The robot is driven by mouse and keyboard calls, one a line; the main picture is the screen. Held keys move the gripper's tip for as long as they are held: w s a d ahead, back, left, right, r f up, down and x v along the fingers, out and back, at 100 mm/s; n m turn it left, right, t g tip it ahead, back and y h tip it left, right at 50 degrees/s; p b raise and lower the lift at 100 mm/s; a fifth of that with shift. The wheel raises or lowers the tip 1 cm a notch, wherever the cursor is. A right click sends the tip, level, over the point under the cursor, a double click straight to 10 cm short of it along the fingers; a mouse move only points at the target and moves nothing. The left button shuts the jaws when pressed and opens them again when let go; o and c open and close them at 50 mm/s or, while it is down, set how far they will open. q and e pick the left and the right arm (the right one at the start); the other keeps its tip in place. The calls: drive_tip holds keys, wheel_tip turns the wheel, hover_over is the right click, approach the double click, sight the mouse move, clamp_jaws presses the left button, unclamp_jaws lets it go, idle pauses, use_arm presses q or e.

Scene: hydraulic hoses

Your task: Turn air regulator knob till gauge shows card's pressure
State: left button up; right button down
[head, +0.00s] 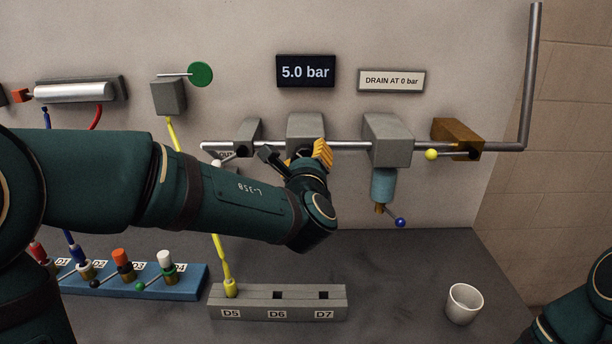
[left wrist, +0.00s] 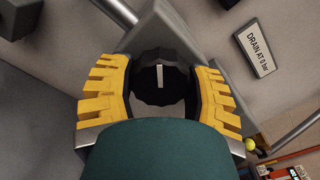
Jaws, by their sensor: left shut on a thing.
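The regulator is a grey block (head: 306,127) on the horizontal pipe, below a black display (head: 305,71) reading "5.0 bar". Its black knob (left wrist: 160,77) with a white pointer mark shows in the left wrist view. My left gripper (head: 306,153) is at the front of the regulator. In the left wrist view its yellow fingers (left wrist: 160,92) are on both sides of the knob, shut on it. The white mark stands nearly upright in that view. No gauge dial shows clearly, and I see no separate card besides the display and the drain sign.
A sign (head: 391,80) reads "DRAIN AT 0 bar". Right of the regulator are a grey filter block with a blue bowl (head: 384,186) and a brass valve (head: 456,137) with a yellow-tipped lever. A white cup (head: 464,303) stands on the bench at right.

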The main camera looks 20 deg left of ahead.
use_arm(q)
drive_tip(key=shift+f+n+b, duration=0.2)
drive_tip(key=shift+n+b, duration=0.3)
drive_tip(key=shift+n, duration=0.1)
drive_tip(key=shift+r+n, duration=0.1)
drive_tip(key=shift+n, duration=0.4)
use_arm(e)
drive_tip(key=shift+w+f, duration=0.25)
drive_tip(key=shift+f, duration=0.8)
use_arm(q)
drive_tip(key=o, duration=1.2)
drive_tip(key=shift+r, duration=0.1)
drive_tip(key=v, duration=1.2)
drive_tip(key=shift+d, duration=0.1)
